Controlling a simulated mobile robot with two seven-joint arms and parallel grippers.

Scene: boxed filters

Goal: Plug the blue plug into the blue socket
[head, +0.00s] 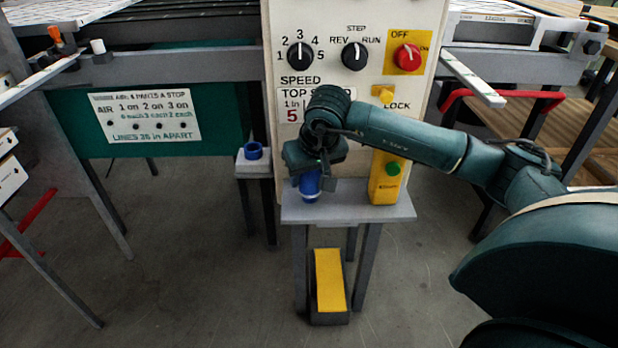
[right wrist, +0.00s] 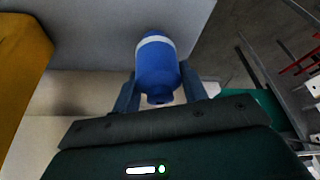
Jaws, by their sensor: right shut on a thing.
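The blue plug (head: 310,184) is between the fingers of my right gripper (head: 313,186), just above the grey shelf in front of the control panel. In the right wrist view the blue plug (right wrist: 158,68) has a pale band and lies between the two fingers of my right gripper (right wrist: 160,95), which is shut on it. I cannot tell whether the plug touches the shelf. The blue socket (head: 253,150) is a ring on a small grey stand, left of the plug and apart from it. My left gripper is not in view.
The grey shelf (head: 350,214) carries a yellow box with a green button (head: 393,168). The control panel (head: 372,75) with knobs rises behind it. A yellow pedal (head: 329,280) stands on the floor below. A green sign board (head: 215,115) hangs at left behind the socket stand.

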